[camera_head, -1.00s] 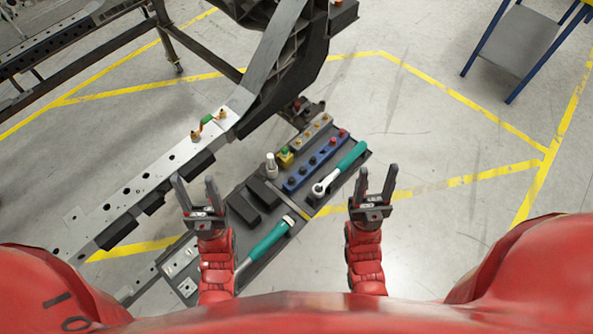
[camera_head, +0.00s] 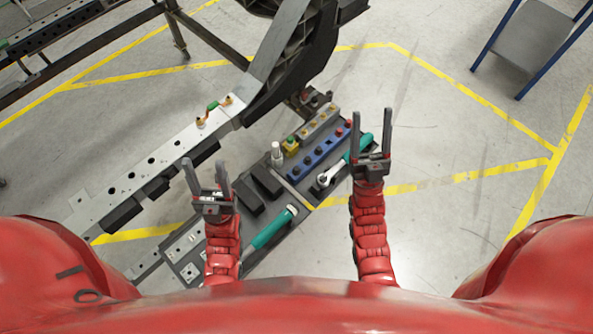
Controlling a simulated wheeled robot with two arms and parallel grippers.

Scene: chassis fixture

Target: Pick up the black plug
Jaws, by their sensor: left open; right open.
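Several small dark knobs, which look like black plugs (camera_head: 319,152), sit in a blue rack (camera_head: 303,178) on the tool tray. Red-topped pieces stand at the far right end of that rack. At this size I cannot tell exactly which piece is the black plug. My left gripper (camera_head: 204,163) is open and empty, left of the tray near the perforated metal beam. My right gripper (camera_head: 372,113) is open and empty. In the picture it is right of the rack, and its wrist overlaps a green-handled ratchet (camera_head: 327,179).
The dark tool tray (camera_head: 310,197) also carries a grey rack (camera_head: 318,124) with brass pieces, a yellow-green piece (camera_head: 290,146), a white cylinder (camera_head: 277,154), black blocks (camera_head: 267,181) and a green-handled tool (camera_head: 272,230). A metal beam (camera_head: 150,160) runs along the left.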

